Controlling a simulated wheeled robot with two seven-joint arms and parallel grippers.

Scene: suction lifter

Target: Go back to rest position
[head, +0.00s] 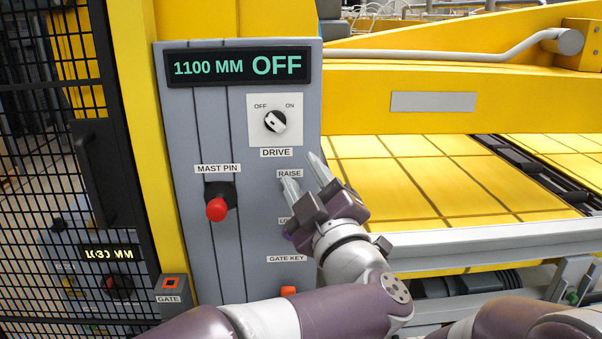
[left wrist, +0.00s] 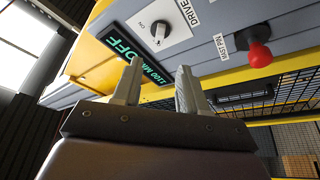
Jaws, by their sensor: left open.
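My left gripper (head: 303,174) is in front of the grey control panel (head: 232,262), just below and right of the DRIVE knob (head: 275,122). Its two fingers are apart with nothing between them, and they also show in the left wrist view (left wrist: 160,82). The display (head: 238,67) reads 1100 MM OFF. The knob also shows in the left wrist view (left wrist: 160,32). The gripper hides part of the RAISE control and the label below it. Part of my right arm shows at the bottom right, but its gripper is not in view.
The red MAST PIN knob (head: 216,209) sticks out of the panel. A black mesh gate (head: 88,170) stands at the left, with a GATE box (head: 171,291) beside it. Yellow machine framing (head: 440,98) and a grey rail (head: 480,238) lie to the right.

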